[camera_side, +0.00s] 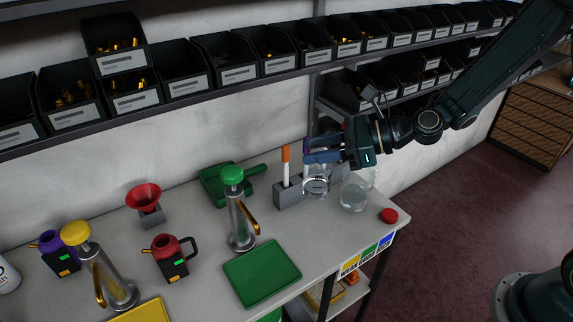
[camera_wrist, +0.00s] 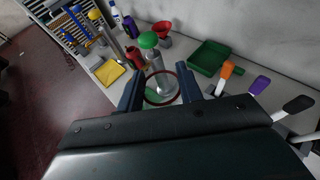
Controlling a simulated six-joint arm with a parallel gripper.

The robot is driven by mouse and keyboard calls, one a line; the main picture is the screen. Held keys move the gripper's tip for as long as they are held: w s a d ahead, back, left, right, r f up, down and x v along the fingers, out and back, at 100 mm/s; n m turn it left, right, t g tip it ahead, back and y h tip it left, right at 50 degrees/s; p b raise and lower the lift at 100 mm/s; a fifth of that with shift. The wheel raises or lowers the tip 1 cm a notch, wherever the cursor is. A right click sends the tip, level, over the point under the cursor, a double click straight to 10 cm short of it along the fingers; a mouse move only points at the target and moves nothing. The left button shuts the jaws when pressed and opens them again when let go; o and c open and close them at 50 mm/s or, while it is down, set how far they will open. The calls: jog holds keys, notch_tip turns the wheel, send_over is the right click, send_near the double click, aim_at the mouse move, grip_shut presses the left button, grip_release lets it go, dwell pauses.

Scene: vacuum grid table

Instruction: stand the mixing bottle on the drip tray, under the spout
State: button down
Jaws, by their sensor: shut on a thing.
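My gripper (camera_side: 322,150) is shut on a clear glass bottle (camera_side: 317,184), which I take as the mixing bottle. It hangs upright below the blue fingers at the right part of the bench; I cannot tell whether its base touches the bench. In the wrist view its round rim (camera_wrist: 161,103) shows between the fingers. A green drip tray (camera_side: 262,272) lies flat in front of the green-topped tap (camera_side: 240,212), which has a brass spout. A yellow tray (camera_side: 143,312) lies by the yellow-topped tap (camera_side: 108,272).
A second clear vessel (camera_side: 354,192) stands close right of the held bottle, with a red cap (camera_side: 388,215) near the bench edge. A grey holder (camera_side: 288,194) with an orange-handled tool stands left. A red jug (camera_side: 170,260) stands left of the green tray.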

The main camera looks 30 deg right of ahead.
jog(key=s+a+f+n+g+y, duration=0.3)
jog(key=s+a+f+n+g, duration=0.2)
jog(key=s+a+f, duration=0.7)
jog(key=a+f+g, duration=0.1)
jog(key=a+f, duration=0.1)
jog(key=a, duration=0.1)
jog(key=shift+s+f+n, duration=0.25)
jog(key=shift+s+n, duration=0.05)
jog(key=shift+s, duration=0.1)
jog(key=shift+w+f, duration=0.1)
jog(key=shift+w, duration=0.1)
jog(key=w+f, duration=0.2)
jog(key=w, duration=0.9)
jog(key=shift+w, duration=0.3)
dwell(0.8)
jog(key=shift+f, duration=0.35)
dwell(1.1)
